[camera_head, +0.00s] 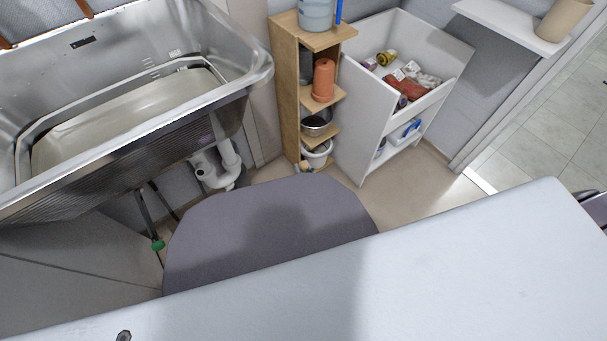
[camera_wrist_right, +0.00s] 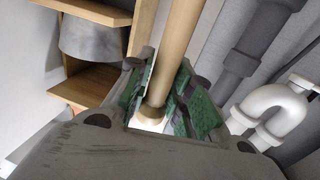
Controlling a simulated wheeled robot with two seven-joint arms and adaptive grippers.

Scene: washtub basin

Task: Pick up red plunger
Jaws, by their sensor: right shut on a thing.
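My right gripper (camera_wrist_right: 163,100) shows in the right wrist view, with green-padded fingers closed around a pale wooden stick (camera_wrist_right: 178,38). The stick looks like the red plunger's handle. It runs up out of the top of the picture, and its near end shows between the fingers. The plunger's red cup is not visible in either view. I cannot make out the right gripper or the plunger in the head view. My left gripper is in neither view.
A narrow wooden shelf (camera_head: 287,100) holds terracotta pots (camera_head: 323,80) and metal pots. A white cabinet (camera_head: 362,125) with an open bin stands right of it. A metal washtub (camera_head: 225,85) is at left, with white drain pipes (camera_head: 218,165) below.

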